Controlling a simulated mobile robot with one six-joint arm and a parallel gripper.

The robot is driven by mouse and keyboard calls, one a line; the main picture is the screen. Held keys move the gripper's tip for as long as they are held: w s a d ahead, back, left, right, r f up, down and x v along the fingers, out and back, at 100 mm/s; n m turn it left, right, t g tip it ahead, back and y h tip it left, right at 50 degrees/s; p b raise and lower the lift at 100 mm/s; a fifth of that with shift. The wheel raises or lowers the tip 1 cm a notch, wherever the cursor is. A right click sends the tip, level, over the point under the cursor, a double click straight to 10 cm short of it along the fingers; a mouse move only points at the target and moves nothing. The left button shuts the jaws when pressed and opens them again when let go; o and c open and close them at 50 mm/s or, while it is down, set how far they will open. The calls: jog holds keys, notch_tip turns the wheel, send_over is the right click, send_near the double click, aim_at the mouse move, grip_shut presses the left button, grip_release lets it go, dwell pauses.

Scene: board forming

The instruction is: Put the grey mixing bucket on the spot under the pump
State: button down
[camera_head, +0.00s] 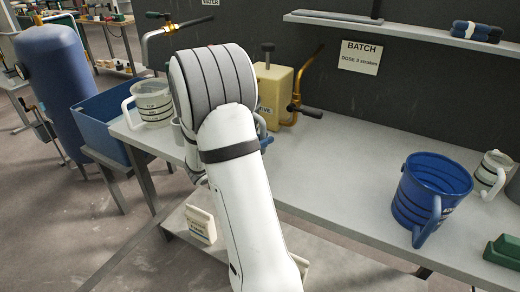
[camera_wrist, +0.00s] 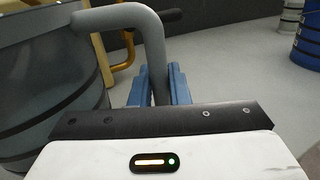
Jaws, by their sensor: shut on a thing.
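The grey mixing bucket (camera_wrist: 50,75) fills the left of the wrist view, with its thick grey handle (camera_wrist: 152,40) reaching to the right. The blue fingers of my gripper (camera_wrist: 160,88) are shut on the lower part of that handle. In the head view my arm hides most of the bucket and gripper. The yellow pump (camera_head: 275,92) stands on the bench behind my arm, with a brass spout and a dark-gripped lever to its right. Its yellow parts (camera_wrist: 125,52) also show behind the bucket in the wrist view. The spot under the pump is hidden.
A blue bucket (camera_head: 412,205) and a small white jug (camera_head: 488,178) stand on the bench at right, beside a green object (camera_head: 506,248). A white jug (camera_head: 152,105) stands at the bench's left end. The bench between pump and blue bucket is clear.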

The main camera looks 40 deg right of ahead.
jog(key=shift+f, duration=1.4)
jog(key=shift+f, duration=0.2)
jog(key=c, duration=1.4)
grip_release()
